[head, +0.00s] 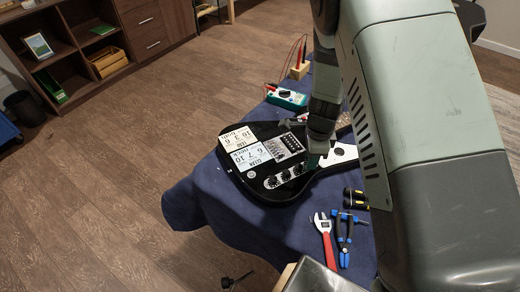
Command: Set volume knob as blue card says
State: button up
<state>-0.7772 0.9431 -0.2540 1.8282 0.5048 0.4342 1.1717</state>
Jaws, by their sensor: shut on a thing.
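A black electric guitar body (243,184) lies on the blue cloth. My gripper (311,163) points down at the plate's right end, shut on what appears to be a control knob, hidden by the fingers. The pale blue card (247,157) lies on the guitar, left of the metal bridge (284,146). A cream card (236,138) lies just behind it. Both cards show upside-down words and numbers, too small to read surely.
My arm covers the right side. Bare cloth lies at front left.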

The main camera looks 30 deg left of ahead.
jog(key=o, duration=0.5)
jog(key=n, duration=0.9)
